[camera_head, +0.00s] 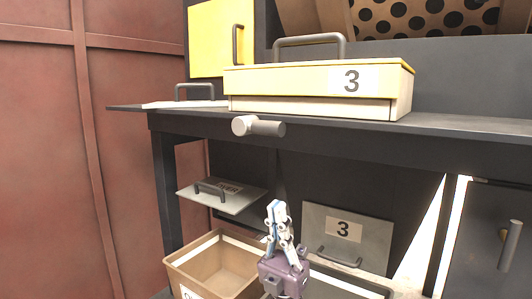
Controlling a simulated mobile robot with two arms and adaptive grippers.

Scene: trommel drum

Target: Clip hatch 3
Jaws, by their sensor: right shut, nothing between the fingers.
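The grey panel marked 3 (374,240), with a dark bar handle, is tilted below the counter. A yellow-topped box (251,104) on the counter also carries a 3 and has a grey handle on top. A round grey knob with a short bar (266,128) sticks out at the counter's front edge. I cannot tell whether it is a clip. My right gripper (277,208) is shut and empty, pointing up below the counter, in front of and left of the panel marked 3. My left gripper is not in view.
A cardboard box (175,262) stands open at the lower left. A tilted grey hatch (228,204) with a handle is above it. The dark counter (470,124) overhangs my right gripper. A dark cabinet door with a handle (510,245) is at right.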

